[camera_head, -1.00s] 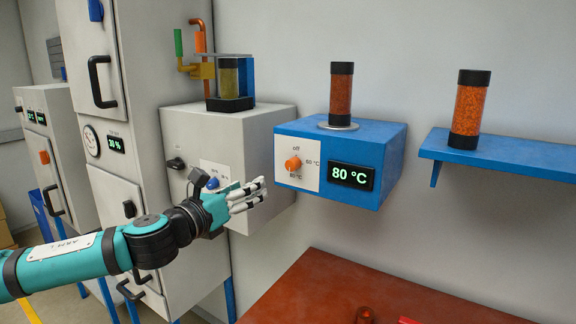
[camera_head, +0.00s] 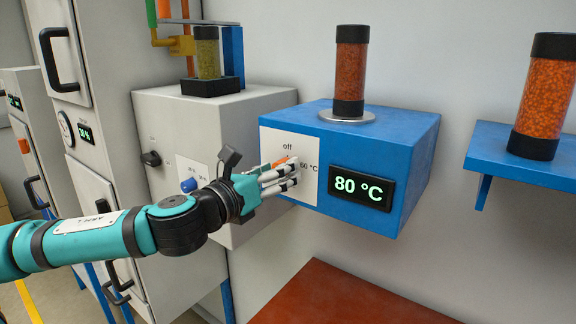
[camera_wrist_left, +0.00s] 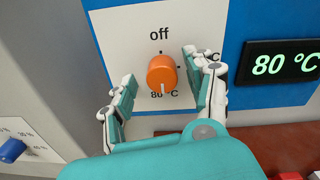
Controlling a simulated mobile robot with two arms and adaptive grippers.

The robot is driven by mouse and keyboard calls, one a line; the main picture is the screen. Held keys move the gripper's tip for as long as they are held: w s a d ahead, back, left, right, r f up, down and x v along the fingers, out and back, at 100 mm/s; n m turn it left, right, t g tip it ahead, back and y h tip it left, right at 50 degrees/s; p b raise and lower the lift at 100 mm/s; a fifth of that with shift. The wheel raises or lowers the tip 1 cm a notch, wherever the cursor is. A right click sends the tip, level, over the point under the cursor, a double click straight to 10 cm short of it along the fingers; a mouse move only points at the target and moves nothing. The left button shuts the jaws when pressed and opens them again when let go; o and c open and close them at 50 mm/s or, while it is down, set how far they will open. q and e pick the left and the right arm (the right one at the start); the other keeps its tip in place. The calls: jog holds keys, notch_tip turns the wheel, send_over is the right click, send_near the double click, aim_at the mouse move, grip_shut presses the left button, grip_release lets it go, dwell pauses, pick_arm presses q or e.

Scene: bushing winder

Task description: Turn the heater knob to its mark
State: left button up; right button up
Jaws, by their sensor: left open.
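The blue heater box (camera_head: 405,150) carries a white dial plate and a display (camera_head: 361,187) reading 80 °C. In the head view my fingers hide most of the knob (camera_head: 281,160). My left gripper (camera_head: 287,174) is at the dial plate. In the left wrist view its open fingers (camera_wrist_left: 160,92) stand on both sides of the knob, with gaps between. My right gripper is not in view.
A grey cabinet (camera_head: 255,110) with a blue knob (camera_head: 188,185) and a black knob (camera_head: 151,158) stands left of the heater. An orange-filled cylinder (camera_head: 350,75) stands on the heater. A blue shelf (camera_head: 490,150) holds another cylinder (camera_head: 543,98). A red-brown surface (camera_head: 345,297) lies below.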

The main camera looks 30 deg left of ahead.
pick_arm(q)
jog(key=shift+s+r, duration=0.2)
jog(key=shift+s, duration=0.05)
jog(key=shift+d, duration=0.1)
jog(key=shift+c, duration=0.7)
jog(key=shift+w, duration=0.1)
jog(key=c, duration=0.5)
grip_shut()
